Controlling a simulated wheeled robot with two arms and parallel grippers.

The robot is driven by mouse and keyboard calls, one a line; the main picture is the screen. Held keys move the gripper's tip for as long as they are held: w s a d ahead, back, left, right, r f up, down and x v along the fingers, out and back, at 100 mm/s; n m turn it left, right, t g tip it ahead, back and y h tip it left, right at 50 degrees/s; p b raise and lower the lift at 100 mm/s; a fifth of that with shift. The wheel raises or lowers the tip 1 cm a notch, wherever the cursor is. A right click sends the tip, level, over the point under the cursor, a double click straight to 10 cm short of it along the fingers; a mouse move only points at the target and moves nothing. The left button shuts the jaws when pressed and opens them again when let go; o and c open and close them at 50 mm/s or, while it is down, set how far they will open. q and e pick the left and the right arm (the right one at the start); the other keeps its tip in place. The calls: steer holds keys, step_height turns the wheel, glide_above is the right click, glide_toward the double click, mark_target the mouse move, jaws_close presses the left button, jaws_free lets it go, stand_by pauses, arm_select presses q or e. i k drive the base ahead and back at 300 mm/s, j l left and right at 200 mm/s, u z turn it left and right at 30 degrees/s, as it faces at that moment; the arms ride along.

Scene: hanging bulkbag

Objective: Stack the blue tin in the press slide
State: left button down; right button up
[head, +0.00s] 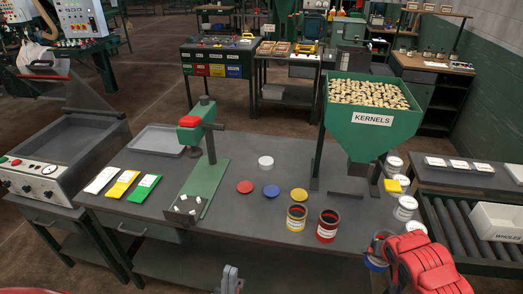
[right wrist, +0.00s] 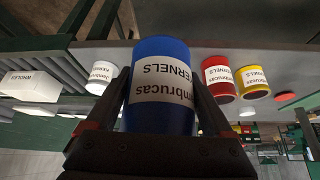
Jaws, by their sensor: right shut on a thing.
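My right gripper (right wrist: 157,110) is shut on the blue tin (right wrist: 160,60), which carries a white KERNELS label. In the head view the tin (head: 375,263) is at the table's front right edge, partly hidden by my red right arm. The green press (head: 207,185) with its red head stands left of centre, well away from the tin. Its slide (head: 184,208) at the front end of the base has several small pale pieces on it. My left gripper (head: 230,279) shows at the bottom edge, in front of the table; its opening is unclear.
A yellow tin (head: 297,217) and a red tin (head: 328,226) stand between the press and the blue tin. Red, blue and yellow lids (head: 299,195) lie behind them. A green KERNELS hopper (head: 371,115) stands at the back right. White-labelled tins (head: 404,208) line the right edge.

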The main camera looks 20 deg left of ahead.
mark_target(188, 207)
steer(key=i+u, duration=0.1)
steer(key=u, duration=1.35)
